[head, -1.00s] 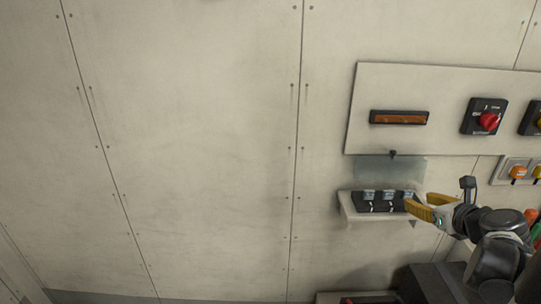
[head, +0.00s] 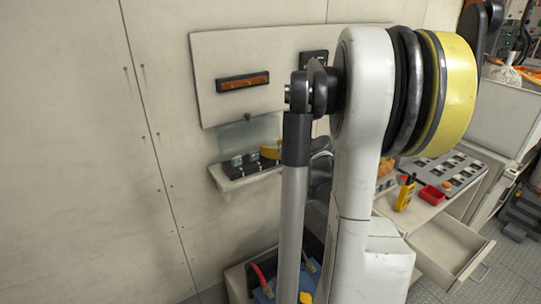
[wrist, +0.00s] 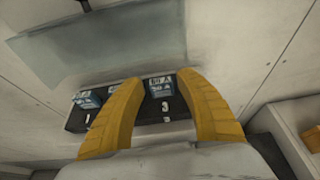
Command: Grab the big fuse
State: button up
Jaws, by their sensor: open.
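A black fuse block (wrist: 180,108) holds several fuses with blue labels. It sits on a small wall shelf (head: 240,180). One fuse (wrist: 160,87) is above the number 3, between the fingertips in the wrist view. Another fuse (wrist: 88,98) is above the number 1, left of the left finger. A fuse between these is mostly hidden by that finger. I cannot tell which one is biggest. My gripper (wrist: 158,77) is open, its yellow fingers spread on either side of the fuse at 3. I cannot tell whether they touch it. In the head view only a yellow finger (head: 271,152) shows.
A clear panel (wrist: 115,45) is above the fuse block. A wall board (head: 222,103) with a brown bar and switch is higher up. A bench with a red tray (head: 432,194), a yellow tool (head: 405,195) and an open drawer (head: 450,250) is at the right.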

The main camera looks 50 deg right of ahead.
jog(key=shift+x, duration=0.9)
jog(key=shift+s, duration=0.1)
jog(key=shift+c, duration=0.2)
jog(key=c, duration=0.6)
jog(key=shift+r, duration=0.1)
